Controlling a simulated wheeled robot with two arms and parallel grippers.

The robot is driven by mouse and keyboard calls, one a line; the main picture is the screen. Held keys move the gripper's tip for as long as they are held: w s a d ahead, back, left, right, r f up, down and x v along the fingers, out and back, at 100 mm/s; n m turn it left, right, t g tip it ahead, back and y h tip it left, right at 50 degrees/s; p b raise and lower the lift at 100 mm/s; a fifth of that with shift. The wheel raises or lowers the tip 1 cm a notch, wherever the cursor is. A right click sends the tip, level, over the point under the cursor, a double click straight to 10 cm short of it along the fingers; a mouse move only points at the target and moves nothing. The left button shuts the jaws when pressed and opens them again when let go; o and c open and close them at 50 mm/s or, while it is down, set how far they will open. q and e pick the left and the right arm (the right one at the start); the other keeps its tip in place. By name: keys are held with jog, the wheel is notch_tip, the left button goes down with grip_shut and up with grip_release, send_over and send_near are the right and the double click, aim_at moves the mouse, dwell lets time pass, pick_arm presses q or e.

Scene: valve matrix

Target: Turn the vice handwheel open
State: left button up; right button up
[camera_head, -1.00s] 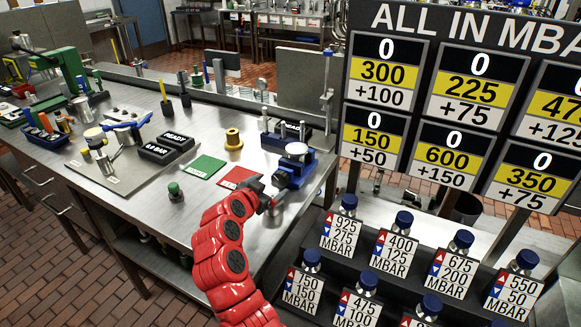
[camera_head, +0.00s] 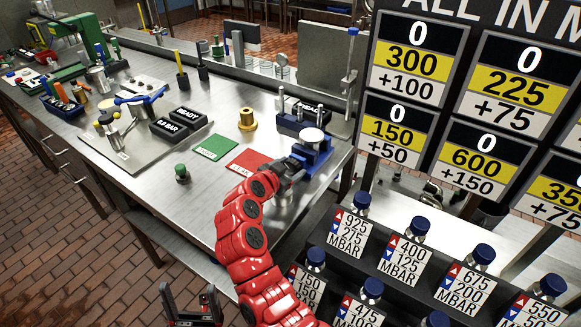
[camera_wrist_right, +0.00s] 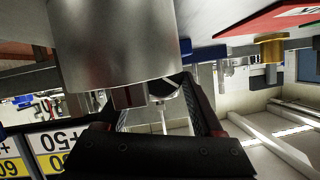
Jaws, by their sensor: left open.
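The blue vice (camera_head: 318,157) with a pale round disc on top stands at the right end of the steel bench. My right gripper (camera_head: 291,175) is at the front-left side of the vice, where the handwheel is hidden or too small to make out. In the right wrist view, a large silver cylinder (camera_wrist_right: 115,45) fills the upper part, in front of the black fingers (camera_wrist_right: 160,105). The fingers stand apart, but their tips are partly hidden, so I cannot tell if they hold anything. My left gripper (camera_head: 190,302) is open and empty at the bottom edge, in front of the bench.
Green (camera_head: 212,148) and red (camera_head: 248,161) mats lie left of the vice, with a brass spool (camera_head: 247,120) behind them. A green-capped knob (camera_head: 182,173) stands at the front. The sign board (camera_head: 480,100) and valve rack (camera_head: 400,275) close off the right side.

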jog(key=c, duration=0.9)
jog(key=shift+w+a+n+g+h+b, duration=0.2)
jog(key=shift+n+g+h+b, duration=0.3)
jog(key=shift+n+b, duration=0.7)
jog(key=shift+n+h+b, duration=0.5)
jog(key=shift+b, duration=0.6)
jog(key=shift+n+g+h+b, duration=0.4)
jog(key=shift+n+b, duration=0.15)
jog(key=shift+n, duration=0.15)
jog(key=o, duration=1.4)
jog(key=shift+a, duration=0.1)
